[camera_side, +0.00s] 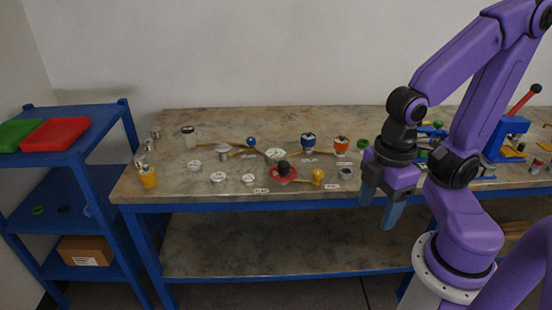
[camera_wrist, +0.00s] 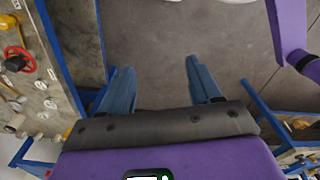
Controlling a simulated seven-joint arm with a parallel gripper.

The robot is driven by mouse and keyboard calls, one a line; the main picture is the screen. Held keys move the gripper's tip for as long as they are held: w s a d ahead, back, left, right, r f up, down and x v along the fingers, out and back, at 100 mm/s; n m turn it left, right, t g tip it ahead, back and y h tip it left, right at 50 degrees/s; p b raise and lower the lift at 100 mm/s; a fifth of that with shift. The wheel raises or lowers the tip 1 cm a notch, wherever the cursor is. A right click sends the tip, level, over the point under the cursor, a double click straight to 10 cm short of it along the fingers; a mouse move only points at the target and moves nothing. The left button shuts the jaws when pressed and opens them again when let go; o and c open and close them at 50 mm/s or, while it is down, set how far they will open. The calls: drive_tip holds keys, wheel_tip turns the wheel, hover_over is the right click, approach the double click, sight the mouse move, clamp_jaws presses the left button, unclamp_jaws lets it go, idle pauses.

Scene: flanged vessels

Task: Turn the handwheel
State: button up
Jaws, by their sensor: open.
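A red handwheel (camera_side: 283,174) with a dark knob sits near the front edge of the workbench. It also shows at the left edge of the wrist view (camera_wrist: 22,53). My gripper (camera_side: 379,207) is right of the handwheel in the side view, apart from it. In the wrist view my gripper (camera_wrist: 158,68) has its two blue fingers spread wide with nothing between them. The fingers point down over the grey floor in front of the bench. The dark knob hides part of the wheel in the side view.
The workbench (camera_side: 180,184) holds several flanged vessels, pale discs and yellow fittings around the wheel. A yellow knob (camera_side: 318,175) stands close on its right. A blue shelf (camera_side: 62,165) with green and red trays is at left. A red-handled press (camera_side: 510,135) is at right.

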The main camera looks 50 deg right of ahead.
drive_tip(key=shift+o, duration=0.6)
drive_tip(key=w+a+n+t+h, duration=0.1)
drive_tip(key=w+a+n+h, duration=0.15)
drive_tip(key=w, duration=2.05)
drive_tip(key=n+g+h, duration=0.1)
drive_tip(key=n+h, duration=0.1)
drive_tip(key=n, duration=0.1)
hover_over(283, 164)
drive_tip(key=a, duration=0.7)
wheel_tip(283, 164, down, 4)
drive_tip(key=x, duration=1.1)
drive_tip(key=d+x, duration=0.1)
drive_tip(key=x, duration=0.4)
drive_tip(key=shift+s+f, duration=0.1)
drive_tip(key=shift+f, duration=0.05)
drive_tip(key=shift+h, duration=0.25)
